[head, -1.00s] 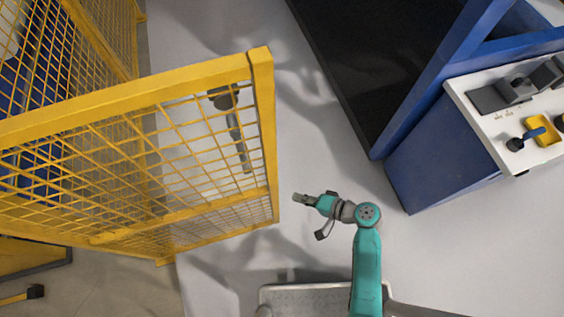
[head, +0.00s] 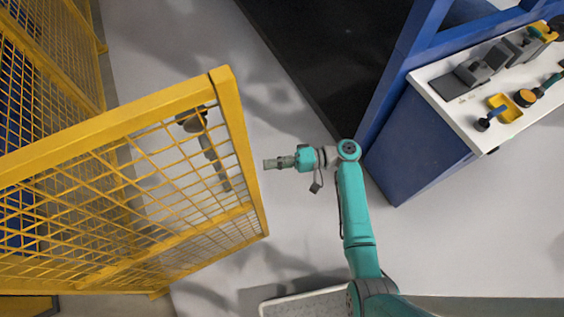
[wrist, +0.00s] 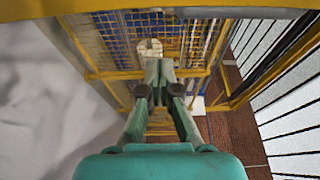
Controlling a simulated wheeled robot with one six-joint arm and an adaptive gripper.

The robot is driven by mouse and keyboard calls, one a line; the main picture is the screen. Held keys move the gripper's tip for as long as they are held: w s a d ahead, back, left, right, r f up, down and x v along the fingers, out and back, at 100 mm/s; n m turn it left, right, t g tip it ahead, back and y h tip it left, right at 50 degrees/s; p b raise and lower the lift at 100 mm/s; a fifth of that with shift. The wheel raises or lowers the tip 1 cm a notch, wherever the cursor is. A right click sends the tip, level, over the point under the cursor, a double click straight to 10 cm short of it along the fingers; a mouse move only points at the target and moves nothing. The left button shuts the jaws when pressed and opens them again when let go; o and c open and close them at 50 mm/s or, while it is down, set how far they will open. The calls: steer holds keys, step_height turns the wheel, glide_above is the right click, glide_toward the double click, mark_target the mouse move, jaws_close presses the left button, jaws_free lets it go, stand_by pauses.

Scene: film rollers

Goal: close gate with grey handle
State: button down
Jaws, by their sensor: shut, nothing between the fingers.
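The yellow mesh gate (head: 228,110) fills the left of the head view, its near upright post facing my gripper. A dark grey handle (head: 215,160) shows through the mesh, left of that post; the mesh partly covers it. My gripper (head: 268,164) is shut and empty, pointing left. In the head view its tips lie just right of the post, with a narrow gap in the picture; contact cannot be told. In the wrist view my gripper (wrist: 160,65) points toward yellow framing and mesh. I cannot pick out the handle in the wrist view.
More yellow fencing (head: 85,20) stands at the upper left. A blue cabinet (head: 410,155) with a white control top (head: 455,110) stands to the right. A black surface (head: 330,50) lies at the top.

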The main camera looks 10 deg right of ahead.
steer(key=s+a, duration=0.3)
steer(key=shift+s+a, duration=0.3)
steer(key=shift+a, duration=0.05)
stand_by(0.4)
